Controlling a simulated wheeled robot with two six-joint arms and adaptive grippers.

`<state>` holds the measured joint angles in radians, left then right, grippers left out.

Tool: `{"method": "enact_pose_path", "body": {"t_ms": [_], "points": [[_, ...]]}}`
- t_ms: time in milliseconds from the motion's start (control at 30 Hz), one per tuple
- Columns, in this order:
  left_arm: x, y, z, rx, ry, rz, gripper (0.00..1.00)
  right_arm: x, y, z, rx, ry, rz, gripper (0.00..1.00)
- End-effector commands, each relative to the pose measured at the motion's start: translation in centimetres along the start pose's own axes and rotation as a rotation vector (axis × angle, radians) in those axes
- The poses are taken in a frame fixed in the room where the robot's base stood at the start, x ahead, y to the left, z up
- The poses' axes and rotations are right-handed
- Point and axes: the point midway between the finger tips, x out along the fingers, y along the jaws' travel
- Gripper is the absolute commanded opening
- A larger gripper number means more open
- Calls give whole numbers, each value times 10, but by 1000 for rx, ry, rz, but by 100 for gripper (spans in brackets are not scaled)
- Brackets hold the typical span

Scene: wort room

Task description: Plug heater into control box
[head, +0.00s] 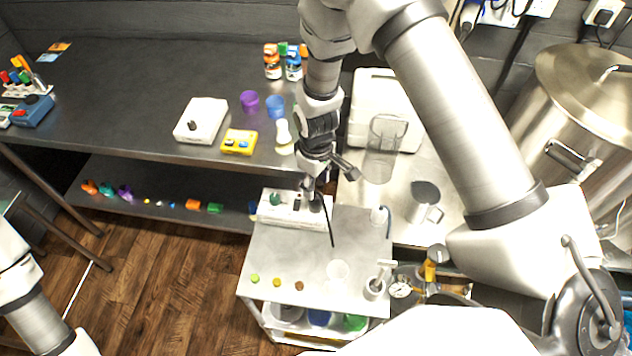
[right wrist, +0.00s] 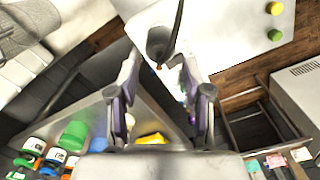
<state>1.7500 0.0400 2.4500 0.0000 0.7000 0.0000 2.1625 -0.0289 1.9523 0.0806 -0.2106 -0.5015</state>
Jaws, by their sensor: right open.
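A white box (head: 290,211) with a green knob and dark parts on top stands at the back of the small cart; it looks like the control box, but its sockets are too small to make out. My right gripper (head: 322,180) is open just above this box and points down. A thin black cable or rod (head: 328,222) runs from near the fingers down over the cart. In the right wrist view, a dark cup-shaped piece (right wrist: 160,42) with a curved black strip lies beyond the open fingertips; I cannot tell whether it is a plug. I cannot identify the heater. My left gripper is out of view.
The dark bench (head: 120,100) holds a white box (head: 201,120), a yellow box (head: 239,142) and cups. A metal pitcher (head: 424,202) and steel kettle (head: 590,90) stand right.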

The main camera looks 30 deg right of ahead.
Motion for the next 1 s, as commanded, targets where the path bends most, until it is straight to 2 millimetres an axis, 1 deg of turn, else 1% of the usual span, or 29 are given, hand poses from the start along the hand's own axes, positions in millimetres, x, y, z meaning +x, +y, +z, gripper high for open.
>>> {"method": "enact_pose_path", "body": {"t_ms": [33,500,600,1000], "points": [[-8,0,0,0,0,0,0,-10,0,0,0,0,0,49],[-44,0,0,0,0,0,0,-54,0,0,0,-1,0,49],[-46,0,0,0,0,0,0,-57,0,0,0,-1,0,49],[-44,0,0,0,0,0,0,-55,0,0,0,-1,0,49]]}}
